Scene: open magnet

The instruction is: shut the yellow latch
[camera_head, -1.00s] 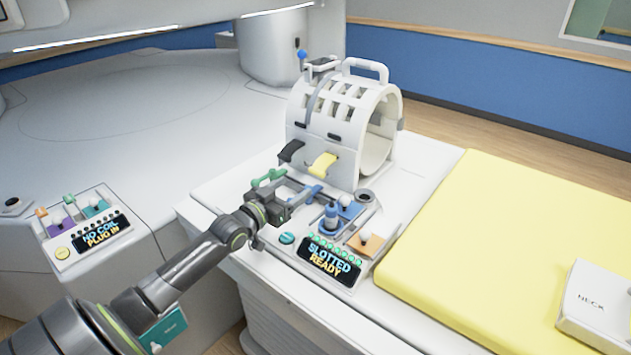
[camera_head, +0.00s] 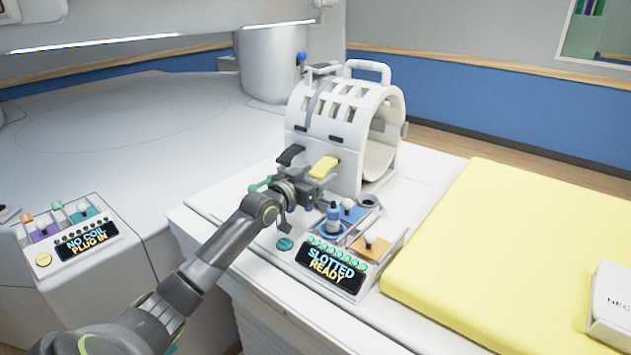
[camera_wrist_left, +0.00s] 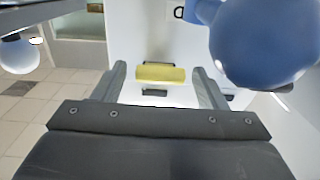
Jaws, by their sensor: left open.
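The yellow latch (camera_head: 324,166) sticks out from the lower side of the white head coil (camera_head: 345,125), beside a black latch (camera_head: 290,155). My left gripper (camera_head: 312,183) is just below and in front of the yellow latch. In the left wrist view the yellow latch (camera_wrist_left: 160,74) lies ahead, between the two open fingers (camera_wrist_left: 162,85) and apart from them. Dark slots show above and below it on the white surface. The jaws are empty. My right gripper is not in view.
A panel reading "SLOTTED READY" (camera_head: 331,269) with a blue plug (camera_head: 333,218) stands right of my left arm. A yellow mat (camera_head: 480,240) covers the bed at right. A large blue ball (camera_wrist_left: 263,42) fills the upper right of the wrist view.

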